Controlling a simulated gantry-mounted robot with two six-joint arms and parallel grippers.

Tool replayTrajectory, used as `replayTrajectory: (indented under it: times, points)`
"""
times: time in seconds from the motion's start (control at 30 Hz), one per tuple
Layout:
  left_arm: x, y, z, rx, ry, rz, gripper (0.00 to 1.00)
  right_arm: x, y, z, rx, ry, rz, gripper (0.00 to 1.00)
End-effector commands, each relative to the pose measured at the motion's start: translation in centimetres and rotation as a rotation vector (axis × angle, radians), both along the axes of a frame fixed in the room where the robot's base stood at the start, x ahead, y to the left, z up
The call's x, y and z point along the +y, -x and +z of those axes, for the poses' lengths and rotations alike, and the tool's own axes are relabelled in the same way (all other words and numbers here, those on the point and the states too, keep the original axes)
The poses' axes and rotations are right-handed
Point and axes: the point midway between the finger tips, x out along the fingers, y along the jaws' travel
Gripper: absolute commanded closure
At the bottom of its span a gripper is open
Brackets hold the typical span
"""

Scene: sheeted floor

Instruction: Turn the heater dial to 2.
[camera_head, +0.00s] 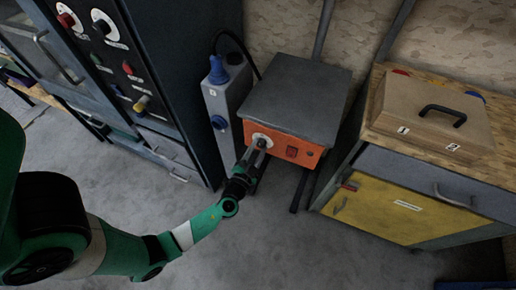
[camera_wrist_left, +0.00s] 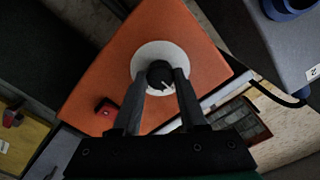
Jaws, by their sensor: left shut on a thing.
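The heater (camera_head: 298,98) is a grey box with an orange front, standing against the back wall. Its black dial (camera_wrist_left: 159,72) sits on a round white plate (camera_wrist_left: 172,49) on the orange front, with a pale mark on the knob. My left gripper (camera_head: 260,146) reaches the dial from the front, and its fingers (camera_wrist_left: 161,84) are shut on the knob in the left wrist view. The fingers hide part of the dial and plate, and I cannot read any numbers. My right gripper is not in view.
A red switch (camera_head: 291,152) is right of the dial. A grey socket box with a blue plug (camera_head: 217,71) stands left of the heater. A dark cabinet (camera_head: 150,60) with knobs is further left. A wooden-topped yellow cabinet (camera_head: 385,207) with a case (camera_head: 430,113) is right.

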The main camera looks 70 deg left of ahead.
Motion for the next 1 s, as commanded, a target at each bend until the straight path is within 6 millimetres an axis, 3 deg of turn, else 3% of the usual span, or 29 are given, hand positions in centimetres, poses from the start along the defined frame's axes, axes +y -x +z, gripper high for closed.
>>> replayTrajectory:
  times: [0.37,1.0]
  points:
    - [0.0,0.0,0.0,0.107,-0.113,-0.001,1.00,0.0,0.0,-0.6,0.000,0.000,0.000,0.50]
    - [0.0,0.0,0.1,0.518,-0.534,-0.001,1.00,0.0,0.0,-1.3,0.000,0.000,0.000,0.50]
